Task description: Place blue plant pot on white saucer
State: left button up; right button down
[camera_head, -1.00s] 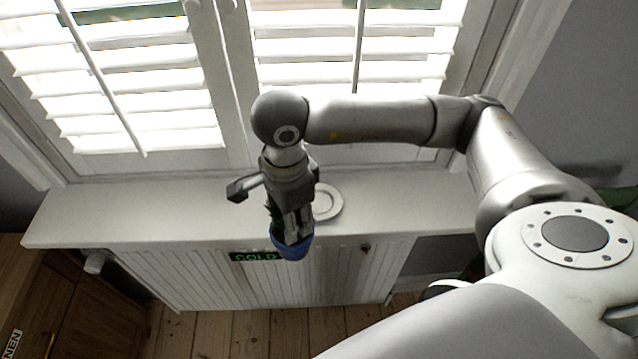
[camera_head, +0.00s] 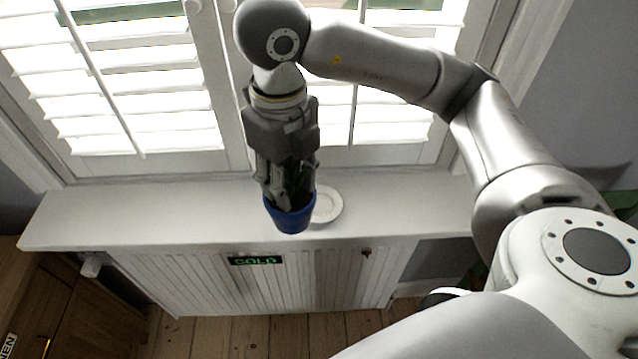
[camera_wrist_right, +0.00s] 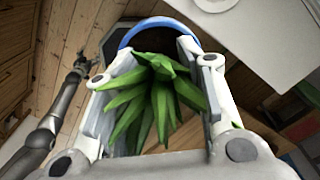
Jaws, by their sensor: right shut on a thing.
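The blue plant pot (camera_head: 290,217) with a green plant hangs in my right gripper (camera_head: 287,195), which is shut on it. In the head view the pot appears over the front edge of the white sill, just left of the white saucer (camera_head: 328,204). The saucer is empty where it shows; the pot and gripper cover its left part. The right wrist view shows the pot's blue rim (camera_wrist_right: 150,27) between the fingers, leaves filling the middle, and the saucer (camera_wrist_right: 214,3) at the top edge. My left gripper (camera_wrist_right: 88,66) is small there, its fingers apart and empty.
The white sill (camera_head: 130,215) is clear on both sides of the saucer. Shuttered windows (camera_head: 130,90) stand behind it. A ribbed radiator (camera_head: 330,275) with a green-lettered sign (camera_head: 255,261) is below. A wooden cabinet (camera_head: 75,310) stands at lower left.

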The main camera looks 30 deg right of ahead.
jog(key=w+d+f+p, duration=0.3)
jog(key=w+d+f, duration=0.4)
jog(key=d+f, duration=0.3)
notch_tip(320, 180, down, 3)
jog(key=shift+w+d+r, duration=0.2)
jog(key=shift+w+d, duration=0.1)
jog(key=shift+d, duration=0.1)
jog(key=shift+f, duration=0.25)
jog(key=c, duration=0.9)
grip_release()
jog(key=shift+r, duration=0.1)
